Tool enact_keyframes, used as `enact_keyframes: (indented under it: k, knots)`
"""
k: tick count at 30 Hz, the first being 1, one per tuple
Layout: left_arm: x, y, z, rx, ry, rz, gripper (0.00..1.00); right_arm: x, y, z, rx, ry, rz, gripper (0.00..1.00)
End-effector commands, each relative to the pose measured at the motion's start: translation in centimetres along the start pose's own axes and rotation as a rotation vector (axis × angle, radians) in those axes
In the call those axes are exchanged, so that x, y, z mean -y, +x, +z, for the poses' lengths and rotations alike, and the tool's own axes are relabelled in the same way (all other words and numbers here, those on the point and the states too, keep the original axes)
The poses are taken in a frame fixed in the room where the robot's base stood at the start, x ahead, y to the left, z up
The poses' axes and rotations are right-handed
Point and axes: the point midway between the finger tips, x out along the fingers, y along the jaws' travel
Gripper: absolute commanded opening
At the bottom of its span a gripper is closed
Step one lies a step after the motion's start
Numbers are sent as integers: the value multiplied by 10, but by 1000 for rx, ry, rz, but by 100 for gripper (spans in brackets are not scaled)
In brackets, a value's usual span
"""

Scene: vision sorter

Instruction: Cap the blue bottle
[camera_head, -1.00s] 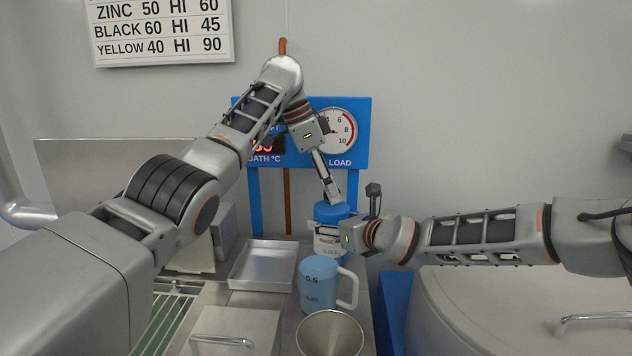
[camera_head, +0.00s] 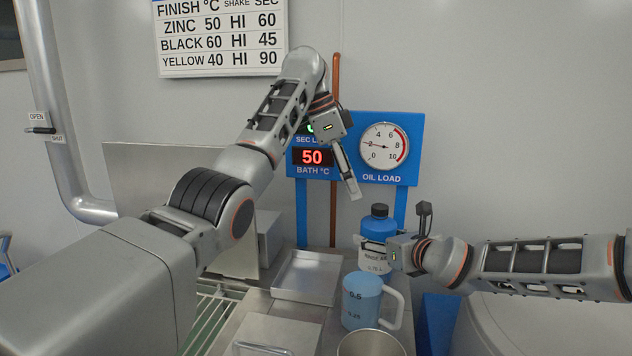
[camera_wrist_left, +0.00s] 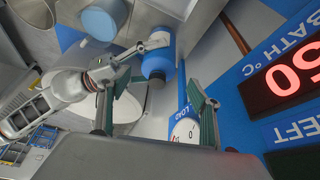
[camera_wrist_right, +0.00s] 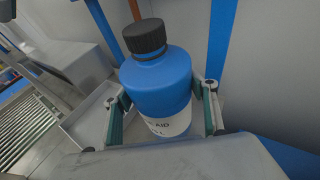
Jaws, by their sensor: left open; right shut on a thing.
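The blue bottle (camera_head: 378,228) stands upright with a white label, and a dark ribbed cap (camera_head: 379,210) sits on its neck. In the right wrist view the bottle (camera_wrist_right: 160,85) is between the fingers with the black cap (camera_wrist_right: 146,38) on top. My right gripper (camera_head: 372,250) is shut on the bottle's body from the right. My left gripper (camera_head: 355,195) is open and empty, up and to the left of the cap, apart from it. The left wrist view shows the bottle (camera_wrist_left: 158,62) and its dark cap (camera_wrist_left: 156,80) beyond the open fingers.
A blue mug (camera_head: 361,300) stands in front of the bottle, with a metal cup (camera_head: 370,345) nearer. A shallow metal tray (camera_head: 307,292) lies to the left. A blue gauge panel (camera_head: 420,150) stands behind. A large grey drum (camera_head: 530,325) is at right.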

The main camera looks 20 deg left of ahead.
Motion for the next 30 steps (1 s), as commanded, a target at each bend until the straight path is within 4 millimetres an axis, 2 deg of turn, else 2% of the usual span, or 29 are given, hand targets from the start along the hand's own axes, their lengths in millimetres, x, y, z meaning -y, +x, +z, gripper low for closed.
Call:
enact_keyframes:
  k: [15,22,30]
  knots:
    - [2,-25,59,2,-3,-7,64,-1,0,0,-1,0,2,0]
    - [0,-29,70,0,0,-3,64,-1,0,0,-1,0,2,0]
    - [0,-29,71,0,1,-2,64,-1,0,0,-1,0,2,0]
